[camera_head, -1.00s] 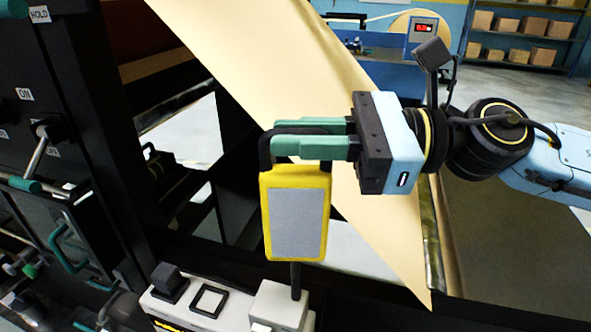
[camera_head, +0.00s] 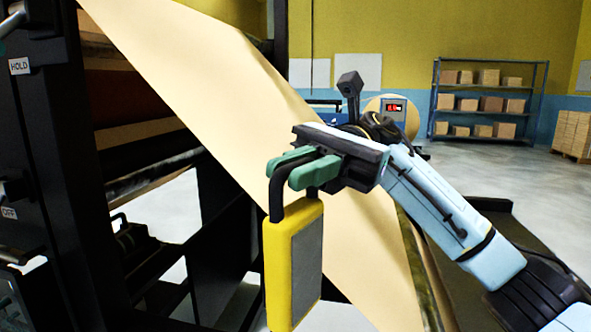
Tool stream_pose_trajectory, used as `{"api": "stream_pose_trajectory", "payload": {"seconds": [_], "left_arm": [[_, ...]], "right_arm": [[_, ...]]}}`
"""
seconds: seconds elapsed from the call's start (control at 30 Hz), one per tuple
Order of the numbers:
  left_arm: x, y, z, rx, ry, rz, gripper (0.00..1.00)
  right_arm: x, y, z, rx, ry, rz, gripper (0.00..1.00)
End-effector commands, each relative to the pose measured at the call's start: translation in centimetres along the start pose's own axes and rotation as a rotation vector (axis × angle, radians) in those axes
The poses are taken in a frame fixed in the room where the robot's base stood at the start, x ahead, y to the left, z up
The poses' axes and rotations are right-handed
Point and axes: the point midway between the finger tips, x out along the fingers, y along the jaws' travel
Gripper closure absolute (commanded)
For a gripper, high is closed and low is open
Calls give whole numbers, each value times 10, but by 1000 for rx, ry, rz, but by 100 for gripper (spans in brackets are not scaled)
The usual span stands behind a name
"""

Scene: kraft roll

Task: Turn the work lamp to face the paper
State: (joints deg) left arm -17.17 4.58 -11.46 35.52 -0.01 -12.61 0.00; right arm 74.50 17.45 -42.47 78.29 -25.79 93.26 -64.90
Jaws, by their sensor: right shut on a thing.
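The work lamp (camera_head: 292,270) has a yellow frame, a grey panel and a black handle on top. It stands at the lower middle, and its base is out of view below. Its grey panel is turned toward the right, and I see the yellow side edge. My right gripper (camera_head: 290,172), with green fingers, is shut on the lamp's black handle. The tan paper (camera_head: 250,100) runs as a wide slanting sheet from upper left to lower right, behind the lamp and gripper. My left gripper is not in view.
The black machine frame (camera_head: 50,130) with HOLD and OFF labels fills the left side. A small device with a red display (camera_head: 395,107) stands behind my right arm. A shelf of boxes (camera_head: 490,100) is at the far wall. Open floor lies to the right.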

Motion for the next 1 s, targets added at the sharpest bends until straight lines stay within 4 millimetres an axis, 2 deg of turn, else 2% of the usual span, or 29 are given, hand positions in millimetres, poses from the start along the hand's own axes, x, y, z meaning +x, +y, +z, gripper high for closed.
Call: {"api": "stream_pose_trajectory", "payload": {"seconds": [0.4, 1.0], "left_arm": [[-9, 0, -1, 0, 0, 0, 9], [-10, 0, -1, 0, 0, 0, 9]], "right_arm": [[-5, -2, 2, -3, -44, 229, 100], [-7, -2, 0, -2, -51, 276, 100]]}}
